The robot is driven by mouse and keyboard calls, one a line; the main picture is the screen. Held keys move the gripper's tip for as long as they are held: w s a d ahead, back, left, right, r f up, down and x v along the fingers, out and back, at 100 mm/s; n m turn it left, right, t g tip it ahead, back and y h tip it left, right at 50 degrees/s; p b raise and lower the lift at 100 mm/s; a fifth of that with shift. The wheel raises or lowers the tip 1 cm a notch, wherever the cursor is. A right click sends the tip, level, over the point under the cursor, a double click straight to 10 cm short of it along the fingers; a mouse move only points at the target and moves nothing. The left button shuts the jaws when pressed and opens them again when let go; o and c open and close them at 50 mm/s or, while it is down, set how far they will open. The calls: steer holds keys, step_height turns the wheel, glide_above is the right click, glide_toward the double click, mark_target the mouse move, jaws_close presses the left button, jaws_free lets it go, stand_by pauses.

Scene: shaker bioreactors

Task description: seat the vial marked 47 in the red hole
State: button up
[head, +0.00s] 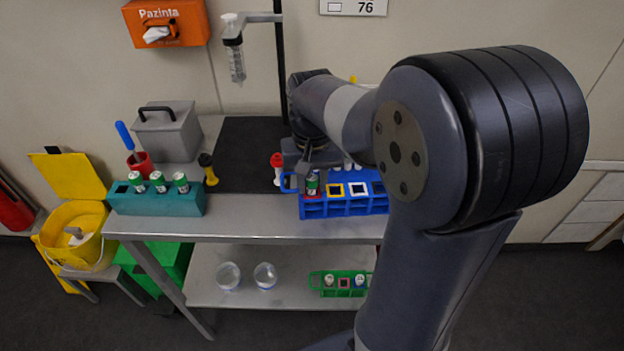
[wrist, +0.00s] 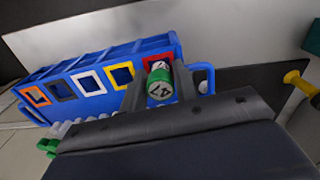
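The vial marked 47 (wrist: 160,86) has a green cap with the number facing the wrist camera. It stands at the red hole (wrist: 150,61) at the end of the blue rack, its lower end inside the red frame's outline; how deep it sits is hidden. In the head view the vial (head: 312,184) shows below my gripper (head: 311,170), over the red-edged hole. In the wrist view my gripper (wrist: 160,80) has one finger on each side of the vial and appears closed on it, though the contact is partly hidden.
The blue rack (head: 345,209) also has yellow and white holes. A teal rack (head: 156,204) with several green-capped vials stands left. A red-topped thing (head: 277,161) and a black-and-yellow one (head: 208,168) stand between. A green rack (head: 315,281) is on the lower shelf.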

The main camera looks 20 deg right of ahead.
steer(key=o, duration=0.4)
steer(key=shift+r, duration=0.1)
step_height(320, 180, up, 11)
steer(key=shift+f+p, duration=0.15)
steer(key=shift+p, duration=0.15)
step_height(320, 180, down, 11)
steer(key=shift+r+b, duration=0.15)
steer(key=shift+b, duration=0.15)
steer(key=shift+r, duration=0.25)
stand_by(0.3)
steer(key=shift+r+p, duration=0.1)
steer(key=shift+p, duration=0.2)
